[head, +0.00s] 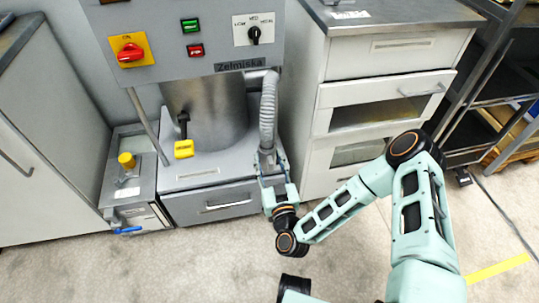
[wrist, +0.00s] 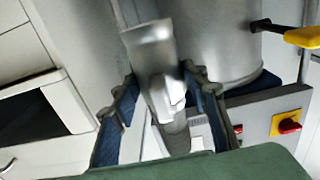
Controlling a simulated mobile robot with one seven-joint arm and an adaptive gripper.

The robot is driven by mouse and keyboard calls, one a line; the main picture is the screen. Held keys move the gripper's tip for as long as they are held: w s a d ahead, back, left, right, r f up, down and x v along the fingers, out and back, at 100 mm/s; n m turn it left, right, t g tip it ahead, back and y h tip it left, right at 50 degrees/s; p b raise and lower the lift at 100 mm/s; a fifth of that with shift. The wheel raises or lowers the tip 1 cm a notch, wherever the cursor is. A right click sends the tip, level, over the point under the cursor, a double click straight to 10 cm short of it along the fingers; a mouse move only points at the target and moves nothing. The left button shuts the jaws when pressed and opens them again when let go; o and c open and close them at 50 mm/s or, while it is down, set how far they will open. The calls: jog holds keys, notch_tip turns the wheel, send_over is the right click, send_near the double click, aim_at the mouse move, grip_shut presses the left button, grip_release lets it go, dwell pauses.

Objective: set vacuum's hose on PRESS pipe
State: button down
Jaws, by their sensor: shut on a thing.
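The vacuum's grey ribbed hose (head: 267,115) hangs down the right side of the grey vacuum machine. Its upper end bends toward the machine just below the control panel. My gripper (head: 273,172) is at the hose's lower end, low beside the machine's base, and is shut on it. In the wrist view, a grey hose piece (wrist: 150,45) stands between the two fingers of my gripper (wrist: 165,105). I cannot make out a pipe marked PRESS; the hose's lower tip is hidden by the gripper.
The control panel (head: 185,40) has a red knob and a black selector. The steel drum (head: 210,110) stands on the machine's base. A low grey box (head: 130,185) is at left. A white drawer cabinet (head: 385,90) stands close on the right. The floor (head: 200,260) in front is clear.

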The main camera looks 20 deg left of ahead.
jog(key=w+d+r+m+t+h, duration=0.1)
jog(key=w+d+r+m+h, duration=0.1)
jog(key=d, duration=0.9)
jog(key=w+d+r+m+h, duration=0.2)
jog(key=d+r, duration=0.5)
jog(key=d, duration=0.4)
jog(key=w+d+r+m+t+h, duration=0.1)
jog(key=d+r+h, duration=0.4)
jog(key=d, duration=0.5)
jog(key=shift+w+d+r+m+t+h, duration=0.2)
jog(key=shift+w+d+m+t+h, duration=0.15)
jog(key=shift+w+m, duration=0.6)
